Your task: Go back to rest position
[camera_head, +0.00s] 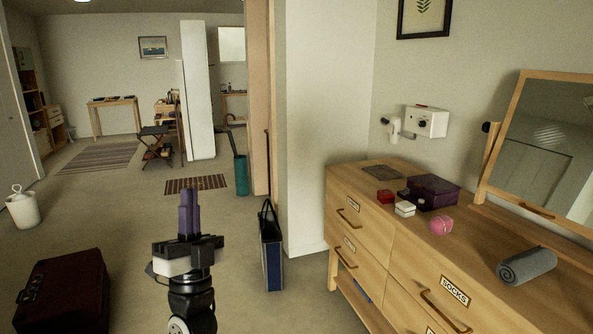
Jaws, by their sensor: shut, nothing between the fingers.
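My gripper (188,212) stands upright in the lower middle of the head view, with its purple fingers together and nothing between them. It is raised above the floor, apart from the furniture. A dark red suitcase (62,290) lies on the floor at the lower left, to the left of my gripper. It looks closed, and its near end is cut off by the picture edge.
A wooden dresser (374,240) on the right bears small boxes, a pink item (440,226), a rolled grey cloth (527,265) and a mirror. A dark bag (272,248) stands beside the wall. A white bin (23,211) is at left. Carpet between is clear.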

